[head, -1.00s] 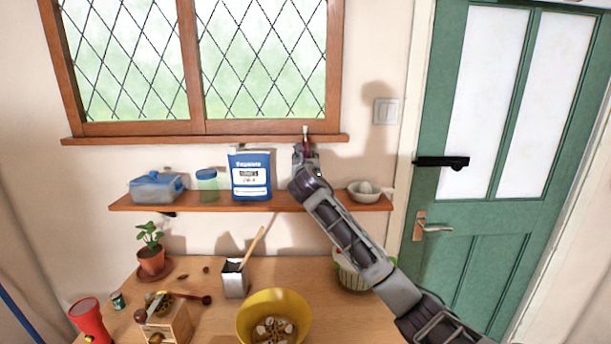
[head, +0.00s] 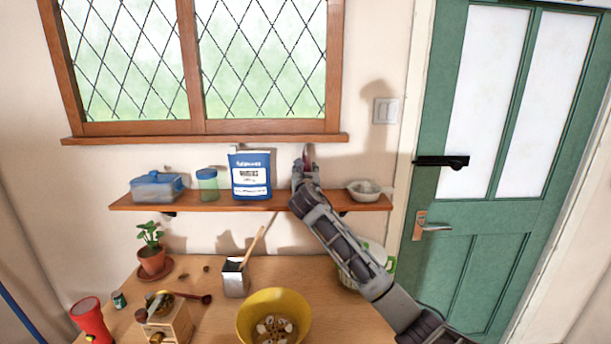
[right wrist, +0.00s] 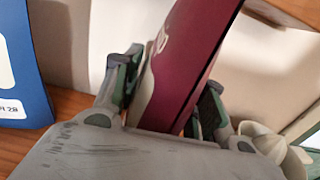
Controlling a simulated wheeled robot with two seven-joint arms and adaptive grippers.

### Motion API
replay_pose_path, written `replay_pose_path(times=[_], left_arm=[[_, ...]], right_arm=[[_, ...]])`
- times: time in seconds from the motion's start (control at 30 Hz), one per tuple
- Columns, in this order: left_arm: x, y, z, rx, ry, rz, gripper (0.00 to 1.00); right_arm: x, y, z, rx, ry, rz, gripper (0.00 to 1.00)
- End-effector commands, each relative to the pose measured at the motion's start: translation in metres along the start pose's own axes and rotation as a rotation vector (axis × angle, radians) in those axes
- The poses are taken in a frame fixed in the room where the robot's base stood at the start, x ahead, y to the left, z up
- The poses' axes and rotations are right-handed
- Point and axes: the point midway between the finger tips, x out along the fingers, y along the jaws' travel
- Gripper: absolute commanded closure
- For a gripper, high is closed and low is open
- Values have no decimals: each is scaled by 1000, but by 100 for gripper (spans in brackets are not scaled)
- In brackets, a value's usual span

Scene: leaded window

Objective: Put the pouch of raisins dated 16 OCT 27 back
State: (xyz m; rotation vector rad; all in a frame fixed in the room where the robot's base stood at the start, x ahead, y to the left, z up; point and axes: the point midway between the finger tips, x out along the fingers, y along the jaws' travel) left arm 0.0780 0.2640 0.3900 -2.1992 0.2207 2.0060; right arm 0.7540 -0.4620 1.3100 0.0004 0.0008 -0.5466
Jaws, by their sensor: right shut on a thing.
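My right gripper (head: 305,168) is over the wall shelf (head: 230,204), between the blue packet and the pale bowl. In the right wrist view its two fingers (right wrist: 168,88) are shut on a maroon pouch (right wrist: 187,55) with a pale panel. The pouch stands roughly upright, slightly tilted in that view. Only a sliver of the pouch (head: 308,153) shows in the head view. Its date is not visible, and whether its bottom touches the shelf is hidden. My left gripper is not in view.
On the shelf stand a blue-lidded box (head: 157,188), a green jar (head: 208,184), the blue packet (head: 250,176) and the pale bowl (head: 364,190). The window sill (head: 205,140) is above. A yellow bowl (head: 274,318) and other items stand on the table below.

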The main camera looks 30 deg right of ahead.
Motion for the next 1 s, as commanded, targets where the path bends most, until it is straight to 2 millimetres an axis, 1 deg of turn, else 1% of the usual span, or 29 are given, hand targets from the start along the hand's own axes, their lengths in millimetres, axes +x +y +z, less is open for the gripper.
replay_pose_path(times=[0.07,0.2,0.63,0.67,0.8,0.83,1.0], left_arm=[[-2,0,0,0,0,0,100],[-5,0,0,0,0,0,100],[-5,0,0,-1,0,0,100],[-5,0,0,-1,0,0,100],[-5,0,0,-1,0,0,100],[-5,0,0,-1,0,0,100],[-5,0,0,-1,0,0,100]], right_arm=[[0,0,-7,0,0,0,96],[4,0,-11,1,-1,-1,96],[4,-1,-14,-2,-2,-1,96],[4,0,-15,-2,0,-1,57],[4,0,-15,-1,0,-1,39],[4,0,-15,-1,0,-1,37],[4,0,-15,-1,0,-1,37]])
